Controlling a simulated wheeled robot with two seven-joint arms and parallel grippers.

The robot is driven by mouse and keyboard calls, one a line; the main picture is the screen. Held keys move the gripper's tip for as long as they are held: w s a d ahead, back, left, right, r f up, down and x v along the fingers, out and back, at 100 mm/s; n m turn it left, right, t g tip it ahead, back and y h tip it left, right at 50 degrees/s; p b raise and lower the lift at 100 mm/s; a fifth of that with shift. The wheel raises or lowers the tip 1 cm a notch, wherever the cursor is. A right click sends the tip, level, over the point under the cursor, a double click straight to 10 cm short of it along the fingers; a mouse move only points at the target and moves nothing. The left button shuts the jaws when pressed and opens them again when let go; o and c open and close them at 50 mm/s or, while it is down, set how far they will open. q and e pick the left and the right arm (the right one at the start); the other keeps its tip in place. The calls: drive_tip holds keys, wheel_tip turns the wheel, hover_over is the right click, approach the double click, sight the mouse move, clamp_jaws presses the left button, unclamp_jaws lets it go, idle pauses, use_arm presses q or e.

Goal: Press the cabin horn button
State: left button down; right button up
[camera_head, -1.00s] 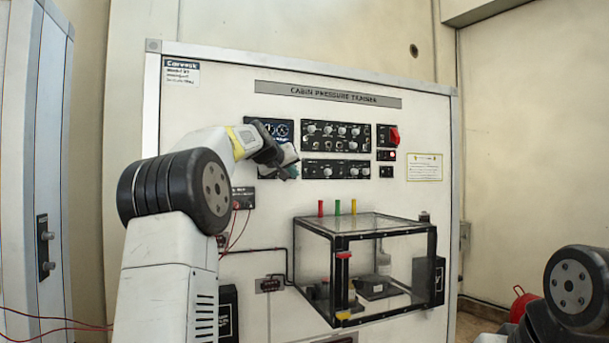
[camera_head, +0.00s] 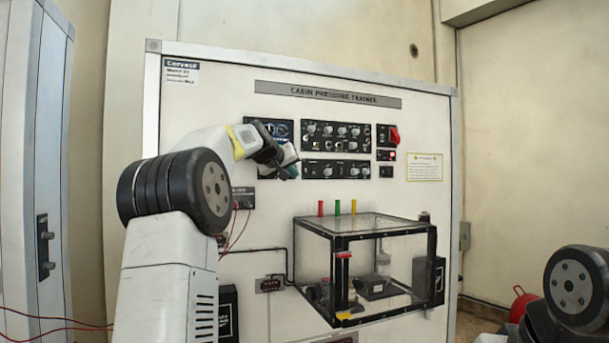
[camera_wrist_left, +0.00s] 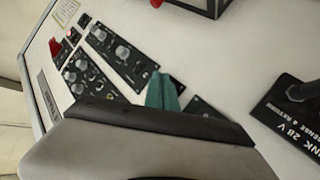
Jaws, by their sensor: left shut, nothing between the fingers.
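A white trainer board (camera_head: 400,270) titled "Cabin Pressure Trainer" carries dark control panels. No label that I can read marks a horn button, so I cannot tell which control it is. My left gripper (camera_head: 291,170) is in front of the board, at the left end of the lower knob panel (camera_head: 337,170), partly covering the gauge panel (camera_head: 272,128). In the left wrist view its teal fingers (camera_wrist_left: 162,92) are together and empty, over a gap between dark panels. Whether they touch the board I cannot tell. My right gripper is out of view.
An upper knob panel (camera_head: 336,136) and a red switch (camera_head: 394,136) are right of the gripper. A clear box (camera_head: 365,224) with a black frame juts out below. Red wires (camera_head: 236,230) hang under a small black panel (camera_head: 243,197). A grey cabinet (camera_head: 35,130) stands left.

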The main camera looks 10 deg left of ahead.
use_arm(q)
drive_tip(key=shift+w+a, duration=0.1)
drive_tip(key=shift+w, duration=0.05)
idle(0.3)
drive_tip(key=shift+w+a, duration=0.2)
drive_tip(key=shift+w, duration=0.05)
drive_tip(key=shift+w+a, duration=0.2)
drive_tip(key=shift+w, duration=0.15)
idle(0.7)
drive_tip(key=shift+s, duration=0.1)
drive_tip(key=shift+s+d, duration=0.45)
drive_tip(key=shift+s, duration=0.15)
drive_tip(key=s+d, duration=0.2)
drive_tip(key=s, duration=0.2)
drive_tip(key=shift+s+d, duration=0.1)
drive_tip(key=shift+d, duration=0.3)
idle(0.8)
